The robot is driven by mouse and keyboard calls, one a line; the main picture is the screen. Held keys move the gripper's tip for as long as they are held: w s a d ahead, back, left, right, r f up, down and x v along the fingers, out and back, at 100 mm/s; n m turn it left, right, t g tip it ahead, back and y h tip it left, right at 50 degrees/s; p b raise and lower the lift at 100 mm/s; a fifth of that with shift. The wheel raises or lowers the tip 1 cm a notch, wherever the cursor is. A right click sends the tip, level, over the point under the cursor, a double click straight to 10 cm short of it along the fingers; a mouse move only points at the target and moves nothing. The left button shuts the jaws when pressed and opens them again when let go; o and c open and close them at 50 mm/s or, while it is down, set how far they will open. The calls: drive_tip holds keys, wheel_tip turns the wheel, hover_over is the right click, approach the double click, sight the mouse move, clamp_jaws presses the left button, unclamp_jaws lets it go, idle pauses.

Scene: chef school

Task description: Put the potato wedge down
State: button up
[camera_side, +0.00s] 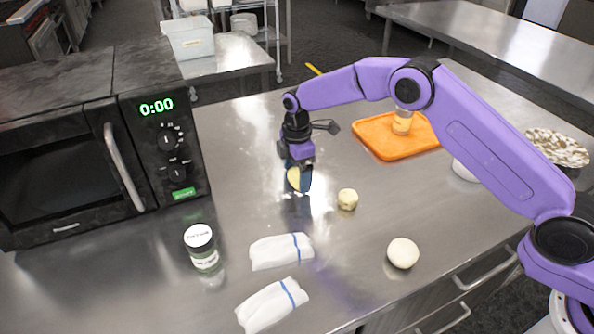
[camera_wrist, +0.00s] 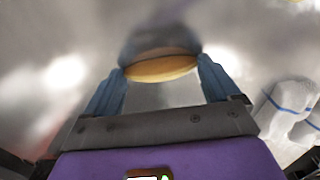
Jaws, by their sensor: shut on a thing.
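The potato wedge (camera_side: 293,179) is a pale yellow piece held in my gripper (camera_side: 300,182), near the middle of the steel counter. In the wrist view the wedge (camera_wrist: 162,68) lies across between the two blue fingertips of my gripper (camera_wrist: 162,78), which touch it on both sides. The wedge looks low and close to the counter; I cannot tell whether it touches it. Part of the wedge is hidden by a finger in the side view.
A small pale piece (camera_side: 347,199) lies just right of my gripper. A round white ball (camera_side: 402,253), two white cloths (camera_side: 281,251) and a lidded jar (camera_side: 201,247) stand nearer the front. A microwave (camera_side: 90,140) is left; an orange board (camera_side: 375,146) is behind right. Counter between is clear.

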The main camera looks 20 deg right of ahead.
sight(297, 174)
drive_tip(key=shift+f, duration=0.1)
drive_tip(key=o, duration=0.8)
drive_tip(key=shift+c, duration=0.2)
wheel_tip(297, 174, up, 12)
